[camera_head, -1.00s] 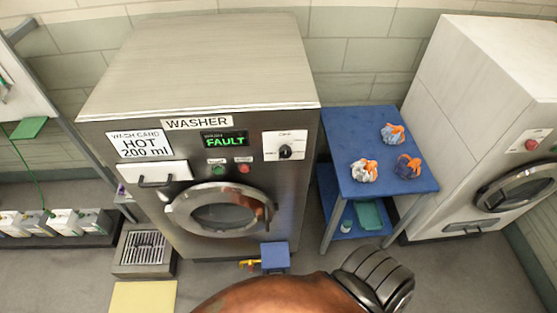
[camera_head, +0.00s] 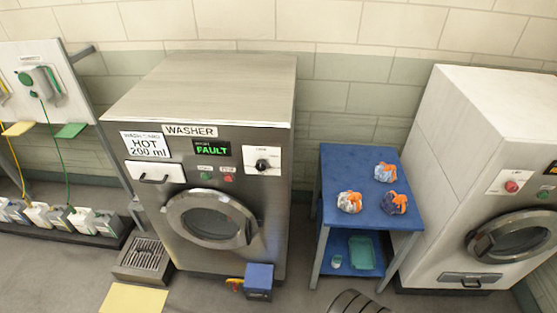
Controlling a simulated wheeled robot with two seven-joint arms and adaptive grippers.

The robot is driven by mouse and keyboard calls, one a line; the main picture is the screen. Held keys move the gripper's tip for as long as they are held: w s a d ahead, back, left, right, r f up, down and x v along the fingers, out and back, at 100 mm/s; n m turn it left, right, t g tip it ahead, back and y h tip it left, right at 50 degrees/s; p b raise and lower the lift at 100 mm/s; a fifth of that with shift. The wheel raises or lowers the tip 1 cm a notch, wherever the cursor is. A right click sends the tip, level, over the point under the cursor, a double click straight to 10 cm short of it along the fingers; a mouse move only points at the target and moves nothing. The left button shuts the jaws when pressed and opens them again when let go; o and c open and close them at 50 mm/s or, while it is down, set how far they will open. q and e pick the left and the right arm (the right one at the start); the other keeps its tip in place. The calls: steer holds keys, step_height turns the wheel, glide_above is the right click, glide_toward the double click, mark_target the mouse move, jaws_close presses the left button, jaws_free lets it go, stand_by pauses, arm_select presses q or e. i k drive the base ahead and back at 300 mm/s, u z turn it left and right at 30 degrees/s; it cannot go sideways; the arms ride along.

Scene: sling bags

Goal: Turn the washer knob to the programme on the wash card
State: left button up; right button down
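The washer (camera_head: 200,95) is a grey steel machine standing against the wall. Its black knob (camera_head: 262,165) sits on a white plate at the upper right of the front. The knob's small labels are too small to read. The wash card (camera_head: 146,145) at the front's upper left reads "HOT 200 ml". The display (camera_head: 212,149) shows "FAULT" in green. The round door (camera_head: 212,217) looks shut. No gripper of mine shows in this view. Only a dark, ridged piece that looks like part of my arm shows at the bottom edge.
A blue table (camera_head: 350,160) with several blue, white and orange bundles stands right of the washer. A white machine (camera_head: 445,150) is at far right. A small blue box (camera_head: 259,276) with a yellow-red valve sits low at the washer's front.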

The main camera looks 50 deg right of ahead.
mark_target(261, 165)
steer(key=z, duration=1.1)
steer(key=i, duration=1.1)
steer(key=z, duration=2.15)
